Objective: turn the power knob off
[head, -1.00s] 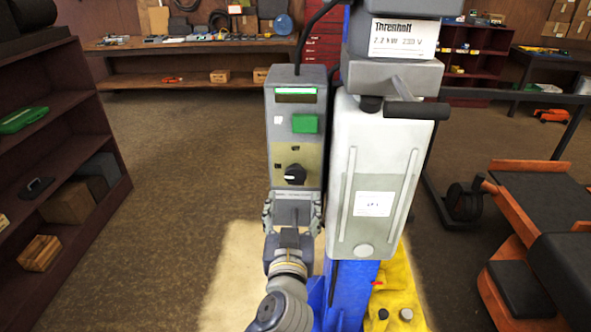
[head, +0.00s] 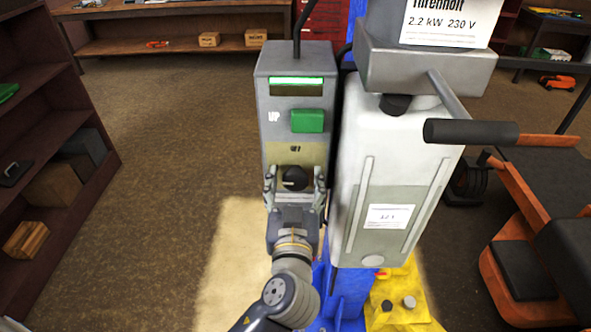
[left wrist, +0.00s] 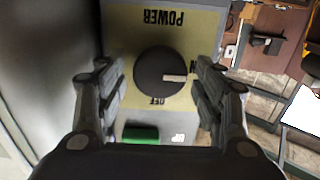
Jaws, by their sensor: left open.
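The power knob (head: 295,178) is a round black dial on a pale yellow plate, on the front of a grey control box (head: 262,125). In the left wrist view the knob (left wrist: 150,77) has a white pointer aimed right, toward a label partly hidden by a finger and ending in N. The OFF label (left wrist: 157,101) is below the knob there, and POWER is above, upside down. My left gripper (head: 295,174) is open, with one finger on each side of the knob. In the left wrist view the fingers stand apart from it. My right gripper is not in view.
A green button (head: 307,121) and a lit display (head: 297,86) sit above the knob. A white motor housing (head: 385,180) stands close on the right, with a black-handled lever (head: 470,132) sticking out. A dark shelf (head: 75,130) is at the left, beyond open floor.

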